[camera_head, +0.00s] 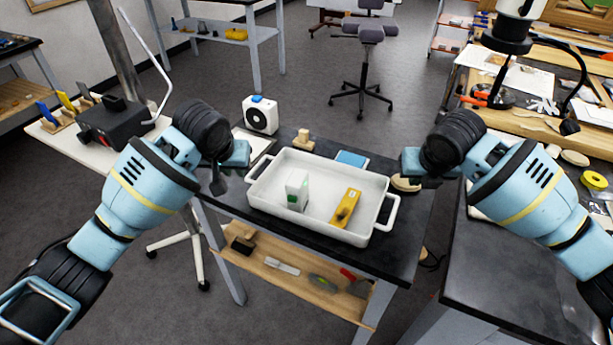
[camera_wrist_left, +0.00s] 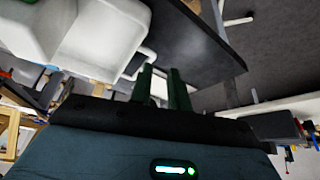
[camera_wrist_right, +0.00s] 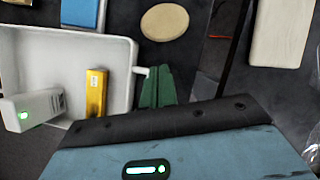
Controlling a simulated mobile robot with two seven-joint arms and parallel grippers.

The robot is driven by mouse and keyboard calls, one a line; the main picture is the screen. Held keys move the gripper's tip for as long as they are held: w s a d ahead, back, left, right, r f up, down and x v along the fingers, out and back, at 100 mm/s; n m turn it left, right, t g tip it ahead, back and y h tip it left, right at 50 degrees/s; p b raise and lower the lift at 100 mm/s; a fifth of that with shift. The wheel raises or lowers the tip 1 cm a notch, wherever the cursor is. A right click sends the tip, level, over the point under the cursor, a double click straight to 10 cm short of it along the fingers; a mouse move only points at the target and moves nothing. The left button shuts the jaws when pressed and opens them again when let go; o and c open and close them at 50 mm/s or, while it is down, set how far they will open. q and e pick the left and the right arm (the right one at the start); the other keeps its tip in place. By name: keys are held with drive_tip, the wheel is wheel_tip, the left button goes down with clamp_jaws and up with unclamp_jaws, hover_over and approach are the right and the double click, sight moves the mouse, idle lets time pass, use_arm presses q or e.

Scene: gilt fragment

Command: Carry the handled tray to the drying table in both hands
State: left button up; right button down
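The white handled tray (camera_head: 262,200) stands on a dark-topped table. A white box with a green mark (camera_head: 297,190) and a yellow block (camera_head: 345,207) are in it. My left gripper (camera_head: 218,184) is beside the tray's left end. In the left wrist view its two green fingers (camera_wrist_left: 160,80) are apart with nothing between them, near the tray's handle (camera_wrist_left: 142,60).
A white fan unit (camera_head: 260,115), a wooden piece (camera_head: 303,140), a blue item (camera_head: 351,158) and a pale disc (camera_head: 405,183) are around the tray. A dark bench (camera_head: 530,285) stands at right. A stool (camera_head: 365,60) stands on open floor behind.

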drive_tip(key=c, duration=1.7)
unclamp_jaws()
use_arm(q)
drive_tip(key=shift+r, duration=0.1)
drive_tip(key=v, duration=1.2)
use_arm(e)
drive_tip(key=v, duration=1.2)
use_arm(q)
drive_tip(key=shift+s, duration=0.1)
use_arm(e)
drive_tip(key=shift+s+f, duration=0.1)
drive_tip(key=shift+f, duration=0.05)
